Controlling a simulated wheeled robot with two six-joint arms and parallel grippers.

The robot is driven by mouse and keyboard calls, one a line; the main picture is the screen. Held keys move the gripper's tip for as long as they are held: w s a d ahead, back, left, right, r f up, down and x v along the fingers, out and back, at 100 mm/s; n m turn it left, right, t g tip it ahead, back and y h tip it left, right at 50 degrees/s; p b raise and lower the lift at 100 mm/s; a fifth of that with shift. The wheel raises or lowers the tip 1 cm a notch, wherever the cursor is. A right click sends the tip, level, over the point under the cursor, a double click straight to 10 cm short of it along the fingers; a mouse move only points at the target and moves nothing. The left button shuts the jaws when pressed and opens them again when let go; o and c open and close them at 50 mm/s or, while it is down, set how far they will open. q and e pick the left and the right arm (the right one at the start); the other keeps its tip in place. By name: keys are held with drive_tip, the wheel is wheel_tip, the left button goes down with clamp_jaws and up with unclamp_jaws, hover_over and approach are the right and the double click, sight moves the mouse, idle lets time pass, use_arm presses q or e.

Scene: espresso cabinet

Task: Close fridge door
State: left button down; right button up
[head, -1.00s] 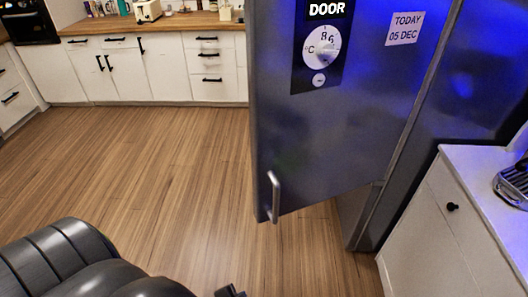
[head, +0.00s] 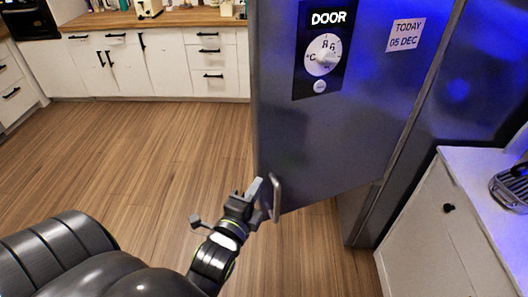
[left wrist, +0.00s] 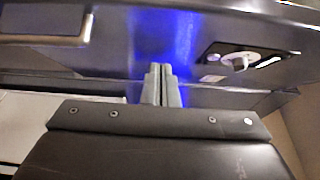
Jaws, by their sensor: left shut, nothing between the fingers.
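The fridge door (head: 350,120) is a dark metal panel standing ajar in the head view, with a dial panel and a date note on it. Its silver handle (head: 275,198) is at the lower left edge. My left gripper (head: 256,188) is shut and empty, just left of the handle; I cannot tell whether it touches the door. In the left wrist view the shut fingers (left wrist: 161,84) point toward the door face (left wrist: 190,40), with the handle (left wrist: 45,40) at upper left and the dial (left wrist: 240,60) at right. My right gripper is not in view.
A white cabinet with a pale counter (head: 480,170) stands close on the right, with a metal appliance (head: 512,187) on it. White drawers under a wooden worktop (head: 160,22) line the back wall. The wooden floor (head: 150,150) left of the door is clear.

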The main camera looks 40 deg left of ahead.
use_arm(q)
drive_tip(key=p, duration=0.1)
approach(269, 144)
drive_tip(key=w+d, duration=0.2)
drive_tip(key=w, duration=0.2)
drive_tip(key=w+a, duration=0.2)
drive_tip(key=a, duration=0.1)
drive_tip(key=shift+p, duration=0.4)
drive_tip(key=shift+a, duration=0.1)
